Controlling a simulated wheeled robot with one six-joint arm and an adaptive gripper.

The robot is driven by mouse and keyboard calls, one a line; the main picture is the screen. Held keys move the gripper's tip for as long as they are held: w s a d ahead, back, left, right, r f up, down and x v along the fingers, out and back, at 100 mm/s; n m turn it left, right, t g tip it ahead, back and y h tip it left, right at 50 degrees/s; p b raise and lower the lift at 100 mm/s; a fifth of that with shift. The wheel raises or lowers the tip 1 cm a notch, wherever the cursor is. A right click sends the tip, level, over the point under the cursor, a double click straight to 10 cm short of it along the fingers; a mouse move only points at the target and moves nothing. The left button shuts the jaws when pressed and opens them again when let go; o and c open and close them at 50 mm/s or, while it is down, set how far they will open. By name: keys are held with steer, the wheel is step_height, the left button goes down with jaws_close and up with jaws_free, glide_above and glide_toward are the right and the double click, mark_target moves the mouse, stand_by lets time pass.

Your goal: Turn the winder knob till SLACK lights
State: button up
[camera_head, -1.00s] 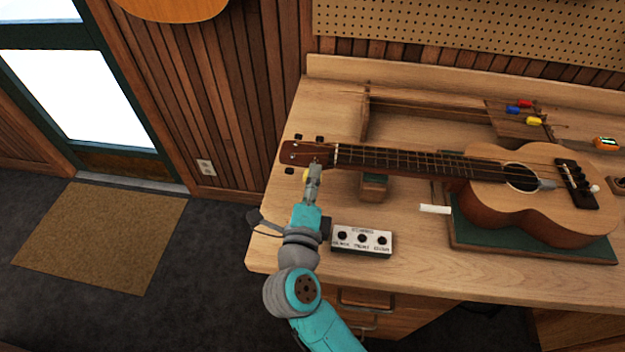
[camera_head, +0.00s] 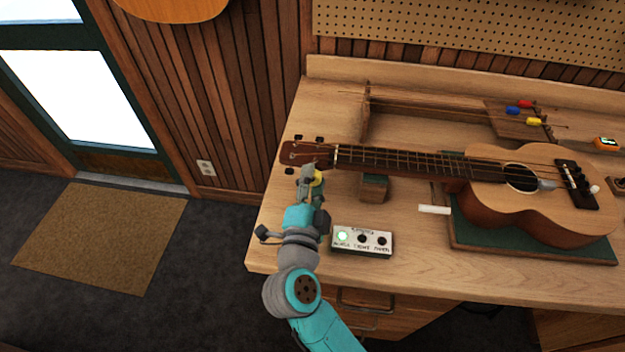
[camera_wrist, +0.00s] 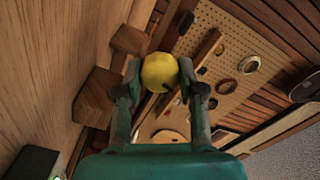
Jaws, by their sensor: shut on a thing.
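The ukulele (camera_head: 505,185) lies on its back on the bench, its dark headstock (camera_head: 302,152) toward the left end. My gripper (camera_head: 313,177) is at the near side of the headstock, shut on the yellow winder knob (camera_head: 319,180). In the wrist view the yellow knob (camera_wrist: 159,72) sits between both fingertips. A small indicator box (camera_head: 362,242) with a row of lamps stands right of my wrist. Its leftmost lamp (camera_head: 342,237) glows green and the others are dark. The lettering under the lamps is too small to read surely.
A neck block (camera_head: 375,187) supports the ukulele's neck, and a green mat (camera_head: 470,236) lies under its body. A white stick (camera_head: 434,210) lies between them. Red, blue and yellow (camera_head: 533,122) handled tools lie behind. The bench's front left corner is clear.

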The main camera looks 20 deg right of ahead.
steer(key=shift+f, duration=0.1)
stand_by(0.3)
steer(key=o, duration=0.9)
steer(key=shift+c, duration=0.2)
steer(key=v, duration=1.2)
steer(key=shift+d, duration=0.1)
